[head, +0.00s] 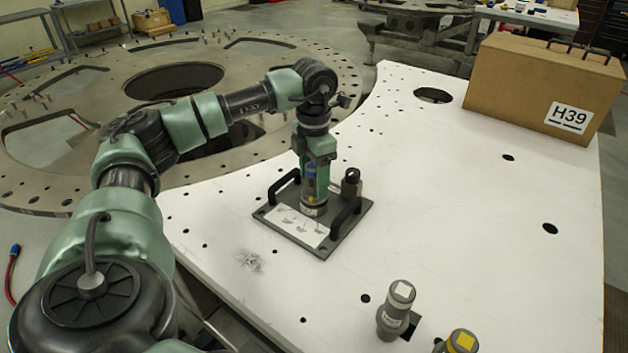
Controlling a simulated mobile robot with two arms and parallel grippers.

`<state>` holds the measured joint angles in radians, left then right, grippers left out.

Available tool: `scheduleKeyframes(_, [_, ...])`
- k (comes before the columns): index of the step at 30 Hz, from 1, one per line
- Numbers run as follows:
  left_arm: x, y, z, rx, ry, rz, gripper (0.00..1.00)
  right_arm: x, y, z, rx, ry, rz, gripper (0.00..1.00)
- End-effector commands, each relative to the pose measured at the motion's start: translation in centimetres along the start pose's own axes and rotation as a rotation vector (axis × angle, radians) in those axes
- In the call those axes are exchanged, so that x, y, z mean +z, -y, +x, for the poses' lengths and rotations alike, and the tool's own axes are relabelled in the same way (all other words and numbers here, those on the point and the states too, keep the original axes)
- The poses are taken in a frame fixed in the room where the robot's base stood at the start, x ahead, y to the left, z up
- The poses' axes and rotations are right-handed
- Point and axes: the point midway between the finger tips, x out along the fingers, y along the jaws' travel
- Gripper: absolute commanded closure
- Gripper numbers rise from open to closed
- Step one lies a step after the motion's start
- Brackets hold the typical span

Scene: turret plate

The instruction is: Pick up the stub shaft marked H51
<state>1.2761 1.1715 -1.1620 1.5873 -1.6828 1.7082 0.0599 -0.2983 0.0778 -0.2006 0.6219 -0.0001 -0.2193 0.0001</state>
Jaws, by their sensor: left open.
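My left gripper (312,190) points down over a grey plate (337,243) with two black handles. Its fingers are open but hard to make out. A short cylindrical part with a small white label (312,211) shows at its lower end, low over the plate; I cannot tell whether it is a shaft between the fingers. A grey stub shaft with a white square on top (394,312) stands nearer on the white table, apart from the gripper. A second one with a yellow top (461,342) is partly cut off at the bottom edge. I cannot read H51 anywhere. My right gripper is not in view.
The white table (480,230) has several holes and clear room right of the plate. A dark fitting (351,184) stands on the plate beside the gripper. A brown case marked H39 (540,85) stands at the back right. A large round turret plate (60,170) lies beyond the table, left.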

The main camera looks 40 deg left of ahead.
Motion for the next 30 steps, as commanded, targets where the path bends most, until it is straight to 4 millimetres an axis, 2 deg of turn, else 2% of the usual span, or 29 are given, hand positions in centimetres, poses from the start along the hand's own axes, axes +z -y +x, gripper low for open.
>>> scheduleKeyframes(1, [0.01, 0.00, -0.01, 0.000, 0.000, 0.000, 0.48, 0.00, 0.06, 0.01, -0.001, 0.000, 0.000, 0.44])
scheduleKeyframes(6, [0.01, 0.00, -0.04, 0.000, 0.000, 0.000, 0.95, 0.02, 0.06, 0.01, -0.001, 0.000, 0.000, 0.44])
scheduleKeyframes(7, [0.02, 0.00, -0.04, 0.000, 0.000, 0.000, 1.00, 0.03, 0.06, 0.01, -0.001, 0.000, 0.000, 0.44])
scheduleKeyframes(30, [0.05, -0.01, -0.10, 0.000, 0.002, -0.001, 1.00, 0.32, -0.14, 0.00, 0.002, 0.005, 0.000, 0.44])
